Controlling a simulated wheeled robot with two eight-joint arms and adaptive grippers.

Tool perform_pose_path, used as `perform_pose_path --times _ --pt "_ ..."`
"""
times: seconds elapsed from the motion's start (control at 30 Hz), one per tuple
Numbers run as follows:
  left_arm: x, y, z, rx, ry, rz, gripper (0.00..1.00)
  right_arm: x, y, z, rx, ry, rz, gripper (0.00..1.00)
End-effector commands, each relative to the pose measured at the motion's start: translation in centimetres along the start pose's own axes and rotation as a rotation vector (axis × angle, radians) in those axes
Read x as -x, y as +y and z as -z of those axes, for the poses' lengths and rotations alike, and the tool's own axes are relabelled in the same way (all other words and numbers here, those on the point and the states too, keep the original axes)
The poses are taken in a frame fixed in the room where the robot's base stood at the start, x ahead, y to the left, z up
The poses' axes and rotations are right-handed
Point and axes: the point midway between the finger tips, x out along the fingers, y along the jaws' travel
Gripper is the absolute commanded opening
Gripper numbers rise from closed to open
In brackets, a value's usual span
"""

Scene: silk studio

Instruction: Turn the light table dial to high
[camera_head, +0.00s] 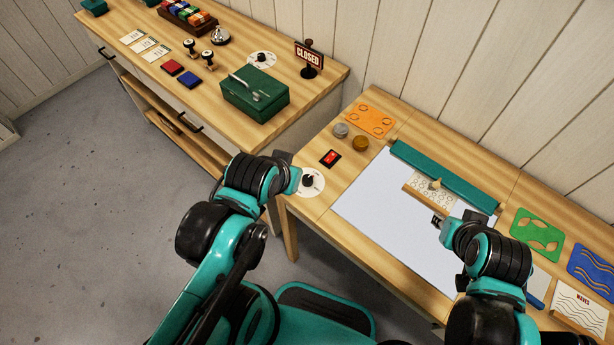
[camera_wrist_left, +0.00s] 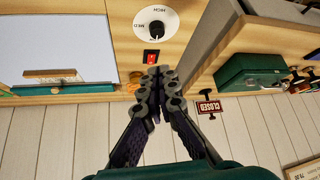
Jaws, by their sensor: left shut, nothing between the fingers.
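The light table dial (camera_head: 313,183) is a black knob on a white disc at the left end of the right-hand table. It also shows in the left wrist view (camera_wrist_left: 156,27), with small labels on the disc; the knob's exact setting is too small to tell. My left gripper (camera_wrist_left: 156,76) is shut and empty, its fingertips apart from the dial in that view. In the head view my left wrist is just left of the dial and partly hides its disc. The pale light panel (camera_head: 375,207) lies right of the dial. My right gripper (camera_head: 438,221) is over the panel; its fingers are unclear.
A red switch (camera_head: 330,158) sits close behind the dial. Two small round discs (camera_head: 360,143) and an orange template (camera_head: 370,121) lie farther back. The left counter holds a green box (camera_head: 254,98), a CLOSED sign (camera_head: 309,58) and another dial (camera_head: 262,59).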

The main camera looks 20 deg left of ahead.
Motion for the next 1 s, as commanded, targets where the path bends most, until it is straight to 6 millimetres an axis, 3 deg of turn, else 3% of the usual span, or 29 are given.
perform_pose_path --times 0.03,0.2,0.47,0.7,0.83,1.0 --pt "0.0 0.0 0.0 0.0 0.0 0.0 0.08 0.0 0.0 0.0 0.0 0.0 0.0 0.28" --pt "-0.2 0.0 0.6 0.106 -0.04 0.002 0.49 0.2 0.0 0.1 0.0 0.0 0.0 0.28" --pt "-2.9 0.0 3.2 0.729 -0.267 0.098 0.49 0.9 0.0 0.6 0.0 0.0 0.0 0.28" --pt "-7.4 0.0 4.2 1.347 -0.441 0.35 0.49 1.5 0.0 1.1 0.0 0.0 0.0 0.28" --pt "-9.5 0.0 4.1 1.575 -0.48 0.489 0.49 1.7 0.0 1.2 0.0 0.0 0.0 0.28" --pt "-10.9 0.0 3.7 1.72 -0.493 0.59 0.49 1.8 0.0 1.2 0.0 0.0 0.0 0.28"
